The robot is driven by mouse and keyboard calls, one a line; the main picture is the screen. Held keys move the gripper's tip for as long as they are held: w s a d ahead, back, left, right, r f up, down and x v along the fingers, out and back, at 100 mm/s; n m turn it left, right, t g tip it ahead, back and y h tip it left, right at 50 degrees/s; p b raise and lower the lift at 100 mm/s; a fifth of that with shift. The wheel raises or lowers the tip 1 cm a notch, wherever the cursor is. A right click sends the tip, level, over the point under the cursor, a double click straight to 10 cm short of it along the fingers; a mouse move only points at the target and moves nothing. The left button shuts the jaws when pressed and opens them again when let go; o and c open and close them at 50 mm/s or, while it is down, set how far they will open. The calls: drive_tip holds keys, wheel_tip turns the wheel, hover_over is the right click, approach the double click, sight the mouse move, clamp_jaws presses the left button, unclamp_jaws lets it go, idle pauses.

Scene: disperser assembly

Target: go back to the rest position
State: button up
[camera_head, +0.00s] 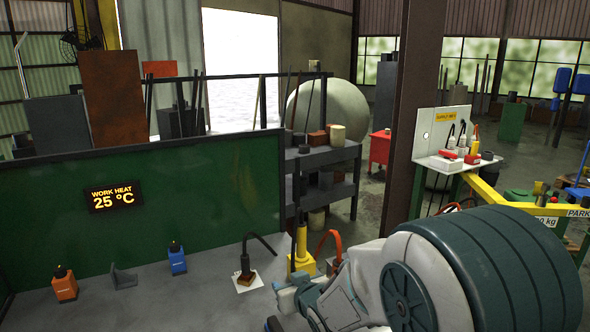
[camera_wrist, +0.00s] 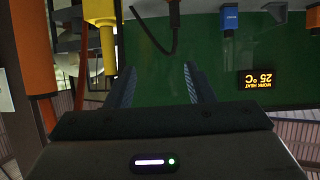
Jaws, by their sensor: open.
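My gripper (camera_wrist: 160,84) shows in the wrist view with its two dark fingers spread apart. Nothing is between them; the green panel (camera_wrist: 220,58) lies behind. In the head view my arm reaches in from the lower right over the grey bench (camera_head: 207,300), and its own links partly hide the gripper end. The wrist picture is upside down.
On the bench stand an orange block (camera_head: 64,286), a grey bracket (camera_head: 123,277), a blue block (camera_head: 177,260), a black curved spout (camera_head: 262,240) and a yellow post (camera_head: 302,255) close to my arm. A display (camera_head: 114,196) reads 25 °C. A brown column (camera_head: 414,100) rises behind.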

drive_tip(key=s+d+r+m+g+h, duration=0.2)
drive_tip(key=s+d+m+g+h, duration=0.15)
drive_tip(key=s+d, duration=0.75)
drive_tip(key=s+d+m+g+h, duration=0.1)
drive_tip(key=s+d+g, duration=0.1)
drive_tip(key=s, duration=0.4)
drive_tip(key=s+d+g, duration=0.3)
drive_tip(key=s, duration=0.4)
drive_tip(key=shift+s+r+m+h, duration=0.25)
drive_tip(key=shift+m+h, duration=0.1)
